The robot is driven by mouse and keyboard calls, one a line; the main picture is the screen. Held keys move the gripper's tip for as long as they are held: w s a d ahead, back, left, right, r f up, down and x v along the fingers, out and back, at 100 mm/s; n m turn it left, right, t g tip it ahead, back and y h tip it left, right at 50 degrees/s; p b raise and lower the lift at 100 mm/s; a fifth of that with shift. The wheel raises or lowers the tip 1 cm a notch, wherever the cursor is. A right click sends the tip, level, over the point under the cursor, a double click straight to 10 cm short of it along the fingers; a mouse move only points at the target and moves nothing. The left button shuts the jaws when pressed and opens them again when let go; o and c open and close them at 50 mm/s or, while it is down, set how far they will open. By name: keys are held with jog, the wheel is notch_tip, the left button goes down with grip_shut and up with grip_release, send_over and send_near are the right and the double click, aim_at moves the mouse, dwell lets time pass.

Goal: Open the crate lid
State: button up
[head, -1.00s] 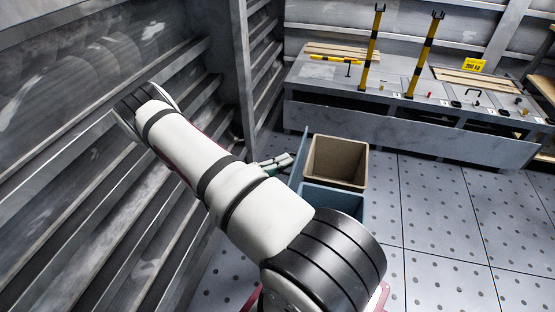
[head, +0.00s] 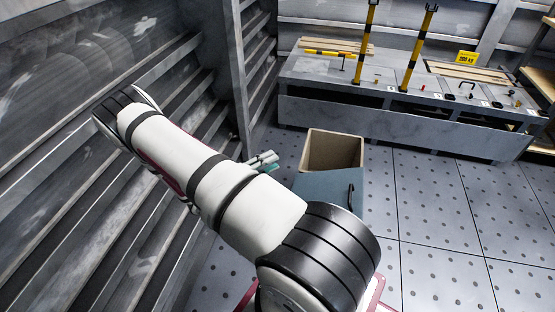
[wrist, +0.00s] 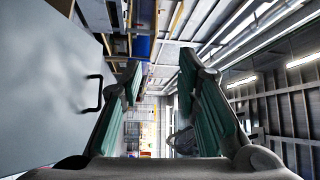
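The crate lid (head: 322,190) is a blue-grey panel with a black handle (head: 351,196).
A grey bench (head: 400,118) with yellow-black posts and small fittings is at the back. A ribbed metal wall (head: 80,190) runs close on the left. The tiled floor (head: 450,220) on the right is clear.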

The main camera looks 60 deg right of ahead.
jog(key=v, duration=0.8)
jog(key=shift+a, duration=0.15)
jog(key=shift+f, duration=0.1)
jog(key=shift+c, duration=0.2)
